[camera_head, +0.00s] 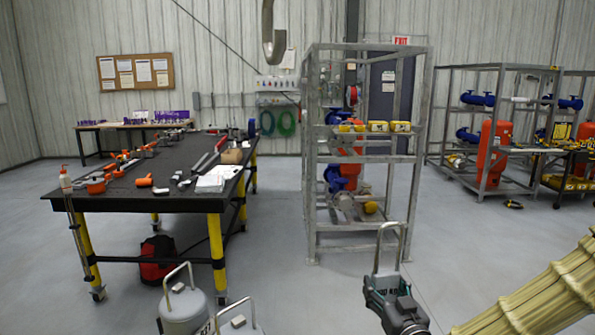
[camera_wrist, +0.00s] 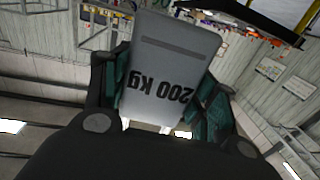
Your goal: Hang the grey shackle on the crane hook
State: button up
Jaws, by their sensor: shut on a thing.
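The crane hook (camera_head: 273,45) is a grey curved hook hanging at the top of the head view, left of centre; its upper part is cut off. My gripper (camera_head: 392,288) is at the bottom of the head view, shut on the grey shackle (camera_head: 379,247). The shackle's narrow loop stands upright above the jaws, well below and right of the hook and apart from it. In the wrist view, a grey block marked "200 kg" (camera_wrist: 172,65) sits between the green finger pads; the loop cannot be made out there.
Two grey weights with loop handles (camera_head: 184,308) (camera_head: 238,322) stand at the bottom left. A black workbench (camera_head: 130,200) with tools is at the left. A grey frame skid (camera_head: 312,190) with piping stands beyond my gripper. Open floor lies between bench and skid.

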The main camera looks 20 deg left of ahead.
jog(key=s+a+r+n+g+y+p, duration=0.15)
jog(key=a+r, duration=0.35)
jog(key=r, duration=0.7)
jog(key=s+a+r+n+g+y+p, duration=0.1)
jog(key=a+r+n+y, duration=0.3)
jog(key=r, duration=0.9)
jog(key=s+a+r+g+y+p, duration=0.1)
jog(key=s+a+r, duration=0.3)
jog(key=s+r, duration=0.3)
jog(key=s+a+r+g+p, duration=0.1)
jog(key=s+a+r, duration=0.35)
jog(key=r, duration=0.55)
jog(key=w+a+f+b, duration=0.1)
jog(key=w+a+f, duration=0.5)
jog(key=w, duration=0.4)
jog(key=shift+w+a, duration=0.4)
jog(key=shift+a, duration=0.35)
jog(key=shift+f, duration=0.1)
dwell(0.5)
